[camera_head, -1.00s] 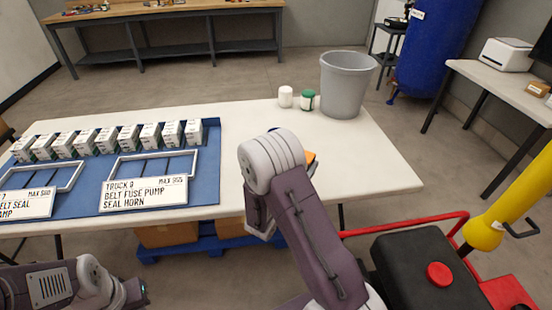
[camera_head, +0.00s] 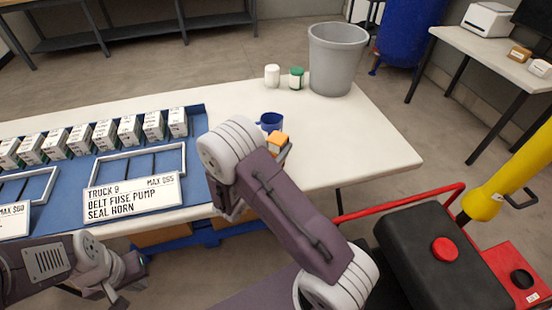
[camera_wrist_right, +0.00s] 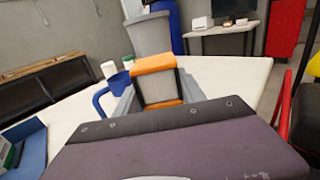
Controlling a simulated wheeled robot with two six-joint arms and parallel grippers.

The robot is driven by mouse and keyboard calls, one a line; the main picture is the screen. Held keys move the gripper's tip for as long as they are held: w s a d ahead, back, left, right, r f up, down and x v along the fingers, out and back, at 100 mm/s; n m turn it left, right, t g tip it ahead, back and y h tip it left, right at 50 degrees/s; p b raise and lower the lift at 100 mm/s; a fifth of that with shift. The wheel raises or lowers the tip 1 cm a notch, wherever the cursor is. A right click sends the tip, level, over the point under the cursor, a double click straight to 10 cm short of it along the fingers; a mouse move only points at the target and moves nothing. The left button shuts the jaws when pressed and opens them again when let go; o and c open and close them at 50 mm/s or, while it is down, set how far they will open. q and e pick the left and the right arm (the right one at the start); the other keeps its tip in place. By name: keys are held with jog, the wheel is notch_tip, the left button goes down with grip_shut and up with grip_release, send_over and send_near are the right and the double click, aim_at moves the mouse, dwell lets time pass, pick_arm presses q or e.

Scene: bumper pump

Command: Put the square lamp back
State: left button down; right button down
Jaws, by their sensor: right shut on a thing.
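The square lamp, an orange-edged block with a grey face, is in my right gripper (camera_wrist_right: 155,95) in the right wrist view, where the lamp (camera_wrist_right: 153,64) stands upright between the jaws. In the head view the lamp's orange top (camera_head: 278,138) shows just past my right wrist, over the white table; the fingers are mostly hidden by my arm. Whether it touches the table I cannot tell. My left gripper (camera_head: 118,292) is low at the left, in front of the table, and seems empty; its fingers are too unclear to judge.
A blue mug (camera_head: 270,121) stands close behind the lamp. A grey bin (camera_head: 336,62), a white jar (camera_head: 272,75) and a green-lidded jar (camera_head: 296,78) stand farther back. A blue mat (camera_head: 198,150) holds several small boxes and framed trays with signs (camera_head: 135,200). The table's right end is clear.

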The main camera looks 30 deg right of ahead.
aim_at(274, 158)
jog(key=shift+a+f, duration=0.15)
jog(key=shift+a, duration=0.1)
notch_tip(274, 158, down, 3)
jog(key=shift+f+b, duration=0.15)
jog(key=shift+b, duration=0.35)
jog(key=shift+f, duration=0.4)
jog(key=shift+f, duration=0.1)
jog(key=c, duration=0.7)
grip_release()
